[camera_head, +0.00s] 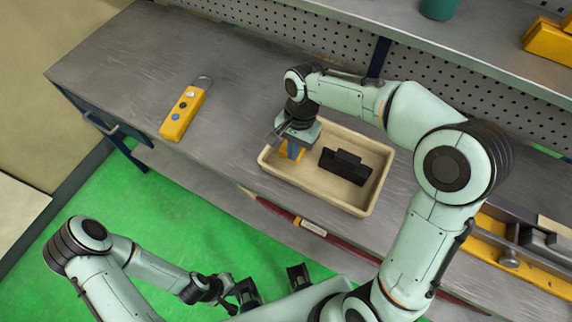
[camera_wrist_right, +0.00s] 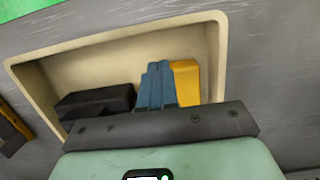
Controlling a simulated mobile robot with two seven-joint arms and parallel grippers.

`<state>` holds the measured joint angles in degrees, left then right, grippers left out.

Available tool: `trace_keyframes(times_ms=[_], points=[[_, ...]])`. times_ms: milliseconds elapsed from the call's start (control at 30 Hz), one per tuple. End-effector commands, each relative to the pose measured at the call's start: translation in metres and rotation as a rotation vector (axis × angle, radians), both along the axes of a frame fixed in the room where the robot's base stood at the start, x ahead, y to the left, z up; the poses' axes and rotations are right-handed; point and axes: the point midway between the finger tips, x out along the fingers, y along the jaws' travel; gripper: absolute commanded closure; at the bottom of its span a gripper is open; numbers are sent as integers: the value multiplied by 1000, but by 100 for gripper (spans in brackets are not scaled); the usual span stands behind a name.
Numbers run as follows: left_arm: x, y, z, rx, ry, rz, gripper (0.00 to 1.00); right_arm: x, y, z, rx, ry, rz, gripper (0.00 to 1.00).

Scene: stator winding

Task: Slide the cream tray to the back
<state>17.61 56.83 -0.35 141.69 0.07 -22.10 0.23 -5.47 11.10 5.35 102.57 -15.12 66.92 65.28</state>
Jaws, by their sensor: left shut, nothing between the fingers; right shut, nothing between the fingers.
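The cream tray (camera_head: 318,203) sits on the grey workbench near its front edge. It holds a black block-shaped part (camera_head: 344,165) and a yellow piece (camera_head: 284,151). My right gripper (camera_head: 294,152) points down at the tray's left end, its blue fingers shut and empty beside the yellow piece. In the right wrist view the blue fingers (camera_wrist_right: 156,86) show against the tray's inside, between the black part (camera_wrist_right: 95,101) and the yellow piece (camera_wrist_right: 186,82). Whether the fingers touch the tray is unclear. My left gripper (camera_head: 243,292) is shut and empty, low in front of the bench.
A yellow handheld device (camera_head: 184,111) lies on the bench to the left. A perforated back panel (camera_head: 325,40) and a raised shelf (camera_head: 480,58) stand behind. Yellow and metal equipment (camera_head: 510,250) is at the right. Bench surface is bare between device and tray.

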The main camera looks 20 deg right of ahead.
Motion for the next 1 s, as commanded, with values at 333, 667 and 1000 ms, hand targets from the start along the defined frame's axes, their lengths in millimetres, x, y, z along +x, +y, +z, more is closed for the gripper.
trace_keyframes(times_ms=[333, 667, 1000], points=[[0, 0, 0, 0, 0, 0, 100, -28, 33, -9, -1, 2, -1, 100], [-2, 0, -5, 0, 3, 0, 100, -28, 32, -18, -2, 4, 1, 100], [5, 0, 11, 0, -6, 0, 100, -7, 6, -17, -6, 9, -7, 100]])
